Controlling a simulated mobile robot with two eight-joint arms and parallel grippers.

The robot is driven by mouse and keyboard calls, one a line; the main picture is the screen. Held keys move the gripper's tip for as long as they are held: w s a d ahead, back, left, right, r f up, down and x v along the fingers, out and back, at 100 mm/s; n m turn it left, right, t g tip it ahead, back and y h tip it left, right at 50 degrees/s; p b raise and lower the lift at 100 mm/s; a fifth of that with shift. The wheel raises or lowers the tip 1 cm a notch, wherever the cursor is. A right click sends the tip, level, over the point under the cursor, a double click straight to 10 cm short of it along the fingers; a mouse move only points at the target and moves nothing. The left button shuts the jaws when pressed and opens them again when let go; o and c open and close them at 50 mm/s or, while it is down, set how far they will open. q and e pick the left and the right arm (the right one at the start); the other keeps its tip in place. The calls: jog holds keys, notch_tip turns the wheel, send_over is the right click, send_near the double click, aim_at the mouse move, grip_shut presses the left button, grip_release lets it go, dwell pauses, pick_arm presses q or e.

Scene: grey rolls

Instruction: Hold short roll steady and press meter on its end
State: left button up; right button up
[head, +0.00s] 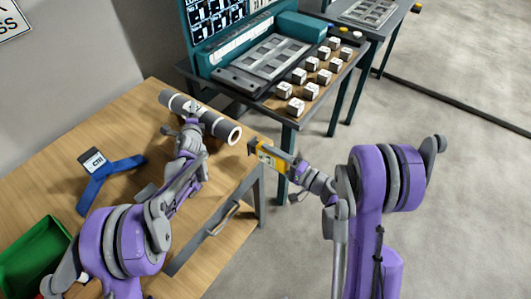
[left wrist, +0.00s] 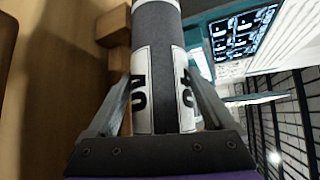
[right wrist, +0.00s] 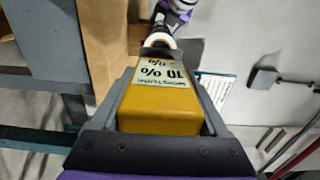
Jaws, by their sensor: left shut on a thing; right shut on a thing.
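The short grey roll (head: 215,122) lies on the wooden table near its right edge, its white-rimmed end (head: 235,136) facing right. My left gripper (head: 192,125) is shut around the roll; in the left wrist view the roll (left wrist: 155,60) stands between the fingers, with white labels on its side. My right gripper (head: 277,163) is shut on the yellow meter (head: 266,154), just off the table's edge. In the right wrist view the meter (right wrist: 160,105) shows a label reading 10%. Its dark front end points toward the roll's end; whether they touch, I cannot tell.

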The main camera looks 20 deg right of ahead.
pick_arm(q)
jog(key=o, duration=1.4)
jog(key=v, duration=1.2)
jog(key=shift+f, duration=0.15)
